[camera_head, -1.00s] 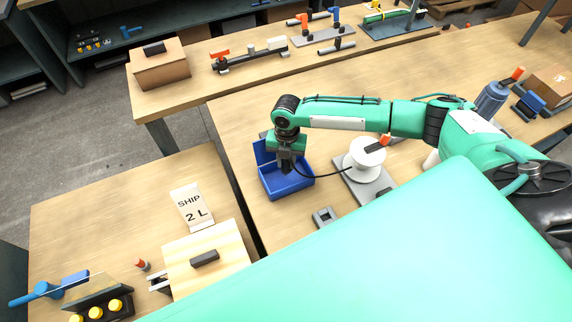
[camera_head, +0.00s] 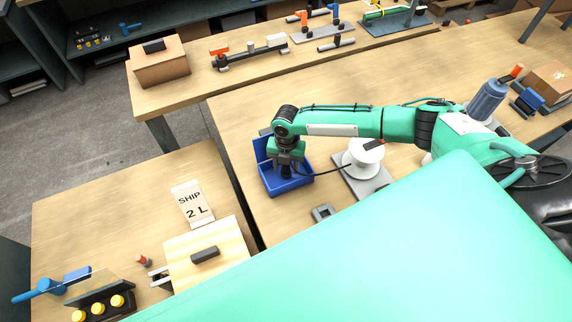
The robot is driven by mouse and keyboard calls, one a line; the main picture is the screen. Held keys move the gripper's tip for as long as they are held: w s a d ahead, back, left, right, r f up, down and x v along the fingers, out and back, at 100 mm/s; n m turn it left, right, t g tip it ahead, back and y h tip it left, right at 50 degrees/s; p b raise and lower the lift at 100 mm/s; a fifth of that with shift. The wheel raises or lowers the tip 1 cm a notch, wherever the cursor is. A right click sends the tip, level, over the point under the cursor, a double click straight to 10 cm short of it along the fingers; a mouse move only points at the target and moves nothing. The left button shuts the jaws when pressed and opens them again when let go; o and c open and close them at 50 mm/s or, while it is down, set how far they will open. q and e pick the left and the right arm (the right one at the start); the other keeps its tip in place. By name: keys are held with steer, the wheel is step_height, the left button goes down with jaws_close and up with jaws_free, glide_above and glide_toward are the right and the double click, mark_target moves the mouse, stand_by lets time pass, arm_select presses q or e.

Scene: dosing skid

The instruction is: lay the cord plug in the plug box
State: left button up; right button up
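The plug box (camera_head: 268,184) is a blue open-topped box with a raised back wall, on the middle table. My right gripper (camera_head: 286,166) points down inside the box's outline, its dark fingers close together. A black cord (camera_head: 325,172) runs from a white reel (camera_head: 362,158) to the fingertips. The dark cord plug (camera_head: 286,175) appears held there, mostly hidden by the fingers. I cannot tell whether it touches the box floor. My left gripper is not in view.
The reel stands on a grey plate (camera_head: 375,186), with a small grey bracket (camera_head: 323,213) in front. A "SHIP 2 L" sign (camera_head: 192,203) and a wooden box (camera_head: 207,260) stand on the left table. My green body covers the lower right.

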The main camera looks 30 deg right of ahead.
steer(key=shift+r, duration=0.1)
step_height(320, 180, up, 12)
steer(key=w+b, duration=0.1)
steer(key=b, duration=0.2)
steer(key=shift+d, duration=0.4)
